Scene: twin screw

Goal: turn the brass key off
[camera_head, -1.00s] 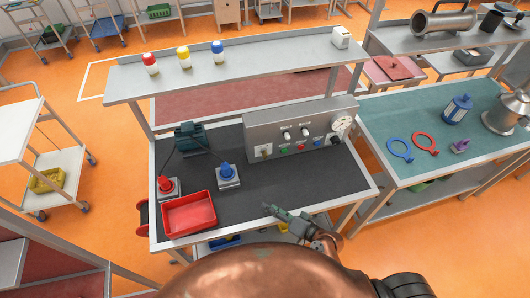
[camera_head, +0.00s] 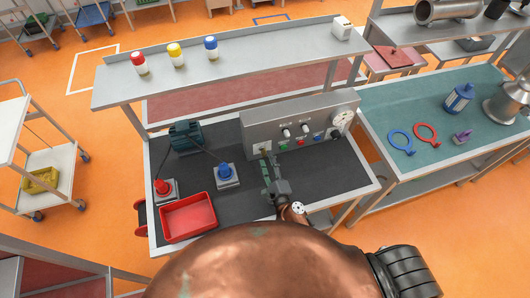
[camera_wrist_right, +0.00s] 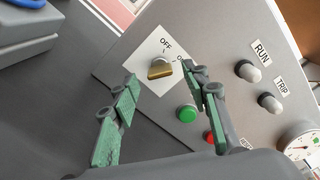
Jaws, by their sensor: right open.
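The brass key (camera_wrist_right: 159,70) sits on a white plate (camera_wrist_right: 150,54) on the grey control panel (camera_head: 290,127). Its bar lies across the picture below the OFF label, with its right end toward a second label, partly hidden by a finger. The key also shows small at the panel's left end in the head view (camera_head: 263,149). My right gripper (camera_wrist_right: 160,78) is open, with one fingertip on each side of the key in the picture; contact cannot be told. In the head view my right gripper (camera_head: 266,168) is just in front of the panel. My left gripper is out of view.
A green button (camera_wrist_right: 187,113) and a red button (camera_wrist_right: 210,137) lie close to my right finger. A blue button box (camera_head: 228,177) and a red tray (camera_head: 188,218) stand left on the dark bench mat.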

